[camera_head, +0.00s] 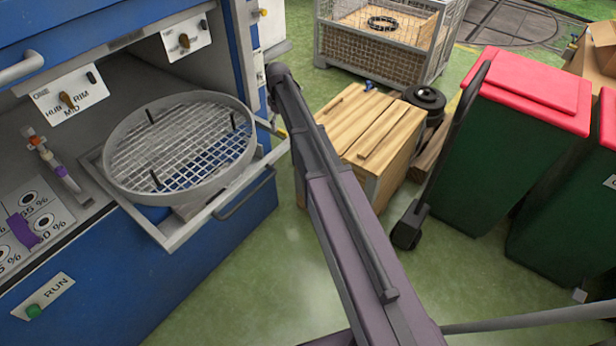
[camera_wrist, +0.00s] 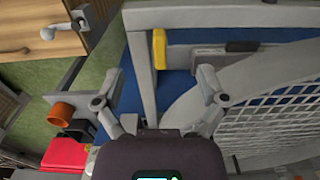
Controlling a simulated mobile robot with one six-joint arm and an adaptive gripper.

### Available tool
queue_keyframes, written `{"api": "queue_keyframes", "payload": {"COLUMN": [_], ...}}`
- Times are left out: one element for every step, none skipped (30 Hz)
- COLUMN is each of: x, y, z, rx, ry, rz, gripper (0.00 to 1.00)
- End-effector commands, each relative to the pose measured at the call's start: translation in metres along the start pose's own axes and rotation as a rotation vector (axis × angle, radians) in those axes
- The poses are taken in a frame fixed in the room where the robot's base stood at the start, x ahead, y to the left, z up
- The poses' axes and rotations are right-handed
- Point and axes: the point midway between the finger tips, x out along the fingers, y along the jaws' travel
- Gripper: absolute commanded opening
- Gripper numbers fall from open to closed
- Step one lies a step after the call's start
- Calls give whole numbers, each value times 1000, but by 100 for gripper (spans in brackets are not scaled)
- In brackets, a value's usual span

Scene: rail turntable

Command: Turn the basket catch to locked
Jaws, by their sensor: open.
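The round mesh basket (camera_head: 180,145) sits in a grey pull-out frame (camera_head: 232,192) at the front of the blue machine. A small yellow piece (camera_head: 281,133) shows at the frame's right corner. In the wrist view a yellow tab (camera_wrist: 160,55) stands by the grey frame bar, beside a grey block (camera_wrist: 197,58). It may be the basket catch, but no label shows its position. My gripper (camera_wrist: 157,88) is open and empty, its fingers apart below the yellow tab and not touching it. The basket (camera_wrist: 270,110) is at its right. My gripper is not discernible in the head view.
Cards with brown knobs (camera_head: 67,100) (camera_head: 184,41) are on the machine, with a RUN button (camera_head: 34,311) below. A wooden crate (camera_head: 365,130), a wire cage (camera_head: 380,60) and green bins with red lids (camera_head: 520,90) stand right. Green floor is clear between machine and crate.

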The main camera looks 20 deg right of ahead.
Motion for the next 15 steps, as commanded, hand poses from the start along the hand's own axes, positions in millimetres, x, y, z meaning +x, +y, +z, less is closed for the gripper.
{"api": "queue_keyframes", "payload": {"x": [-9,-11,-15,-17,-20,-23,-26,-28,-31,-34,-36,-40,-42,-44,-48], "y": [0,0,0,0,0,0,0,0,0,0,0,0,0,0,0], "z": [0,0,0,0,0,0,0,0,0,0,0,0,0,0,0], "rx": [0,1,1,1,1,1,1,1,1,1,1,1,1,1,1], "ry": [0,0,0,0,0,0,0,0,0,0,0,0,0,0,0], "rz": [0,0,0,0,0,0,0,0,0,0,0,0,0,0,0], "gripper": [91,91,91,91,91,91,91,91,91,91,91,91,91,91,91]}}
